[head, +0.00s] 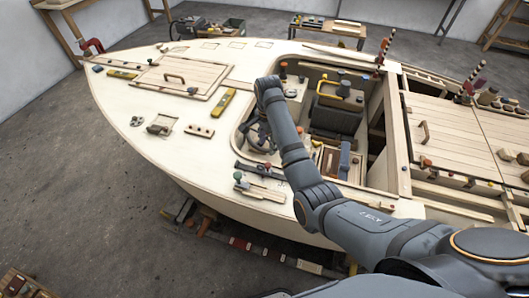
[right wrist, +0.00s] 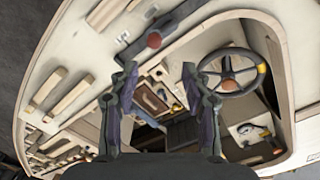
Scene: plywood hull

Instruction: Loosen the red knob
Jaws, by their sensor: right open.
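A round red knob (right wrist: 154,40) sits on a dark bar (right wrist: 140,46) at the cockpit edge, top centre in the right wrist view. In the head view, a small red knob (head: 268,166) shows by a dark bar on the near cockpit rim. My right gripper (right wrist: 158,76) is open and empty, its two fingers apart. In the head view my right arm reaches over the cockpit, and the gripper (head: 256,128) points down, partly hidden. My left gripper is out of view.
A steering wheel (right wrist: 229,72) stands close to the right finger in the wrist view. Wooden blocks (head: 199,131) and a yellow level (head: 223,102) lie on the deck. The cockpit holds a yellow handle (head: 326,86) and a blue item (head: 345,160).

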